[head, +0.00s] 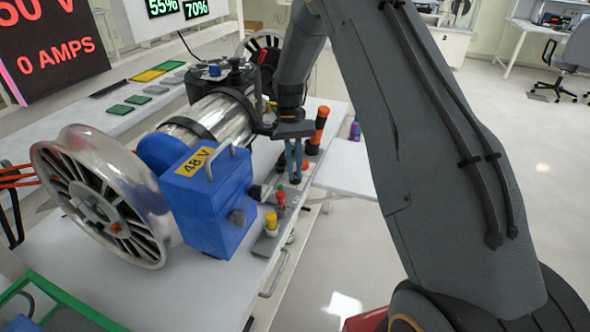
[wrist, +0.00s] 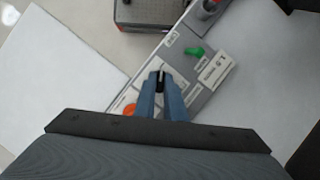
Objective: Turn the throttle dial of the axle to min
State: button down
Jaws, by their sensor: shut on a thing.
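My gripper (head: 294,176) points down at the strip of controls along the right edge of the chassis table. In the wrist view its two blue fingers (wrist: 160,82) are closed around a small dark knob (wrist: 159,80) on the grey control panel (wrist: 204,100). This appears to be the throttle dial; the fingers cover most of it. I cannot read its pointer or the min mark. The axle assembly shows a large silver wheel (head: 100,190) and a metal cylinder (head: 212,118).
A green lever (wrist: 194,51) and an orange knob (wrist: 129,109) sit close to the fingers. A blue 48 V box (head: 205,200), a yellow-topped control (head: 271,222), a red-topped control (head: 280,198) and an orange-and-black handle (head: 318,128) stand nearby. Open floor lies right of the table.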

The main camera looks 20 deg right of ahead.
jog(key=c, duration=1.8)
grip_release()
jog(key=shift+r, duration=0.1)
jog(key=b+v, duration=0.1)
jog(key=v, duration=0.6)
jog(key=shift+w+r+b, duration=0.1)
jog(key=shift+r+b, duration=0.2)
jog(key=shift+b, duration=0.1)
